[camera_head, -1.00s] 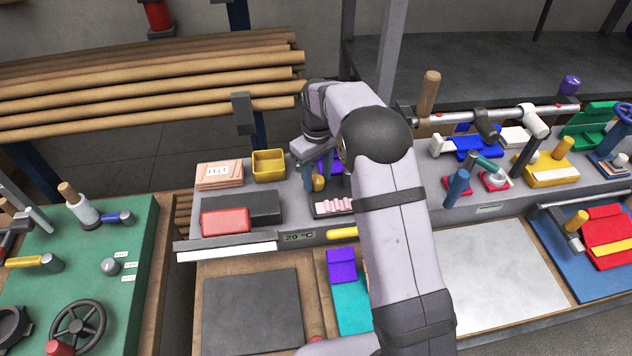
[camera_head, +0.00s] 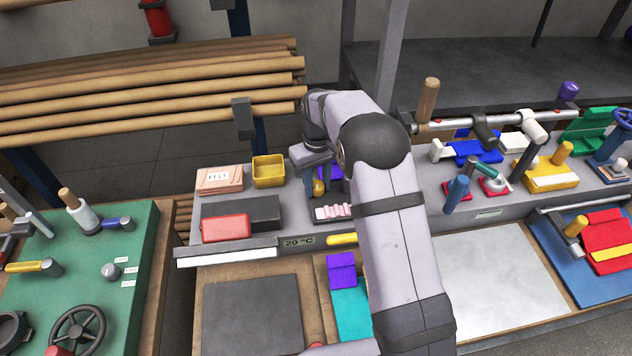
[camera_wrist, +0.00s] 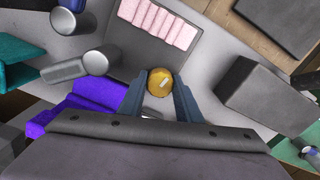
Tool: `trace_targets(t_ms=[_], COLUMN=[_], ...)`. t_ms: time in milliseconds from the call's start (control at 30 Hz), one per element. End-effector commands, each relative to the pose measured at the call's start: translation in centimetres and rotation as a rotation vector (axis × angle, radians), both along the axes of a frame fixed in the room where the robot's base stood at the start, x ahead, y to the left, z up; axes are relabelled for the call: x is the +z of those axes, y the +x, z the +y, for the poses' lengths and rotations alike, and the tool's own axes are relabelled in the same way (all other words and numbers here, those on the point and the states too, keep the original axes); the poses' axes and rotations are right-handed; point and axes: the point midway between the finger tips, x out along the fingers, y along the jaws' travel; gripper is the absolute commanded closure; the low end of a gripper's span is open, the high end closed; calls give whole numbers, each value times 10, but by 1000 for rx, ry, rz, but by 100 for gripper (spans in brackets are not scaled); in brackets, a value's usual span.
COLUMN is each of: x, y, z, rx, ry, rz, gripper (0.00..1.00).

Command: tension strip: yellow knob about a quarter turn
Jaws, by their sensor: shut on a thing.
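The yellow knob (camera_head: 318,187) is on the grey bench top, and it shows from above in the wrist view (camera_wrist: 159,87). It has a short white mark on top, slanted in the wrist view. My gripper (camera_wrist: 160,80) has one blue-grey finger on each side of the knob and is shut on it. In the head view my gripper (camera_head: 319,180) comes down from above at the knob, and my arm hides part of the area to its right.
Pink pleated felt (camera_head: 330,212) lies on a dark plate beside the knob. Purple felt (camera_wrist: 75,108) is close left of my fingers, and a dark block (camera_wrist: 262,98) stands to the right. A yellow bin (camera_head: 268,172) and red block (camera_head: 225,228) are left of the knob.

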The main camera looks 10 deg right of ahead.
Motion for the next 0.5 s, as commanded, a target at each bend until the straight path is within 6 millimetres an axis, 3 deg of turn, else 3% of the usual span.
trace_targets(t_ms=[233,500], x=[0,-2], y=[-1,0], z=[0,0], rx=[-264,-335], ry=[0,1], rz=[2,1], gripper=[100,100])
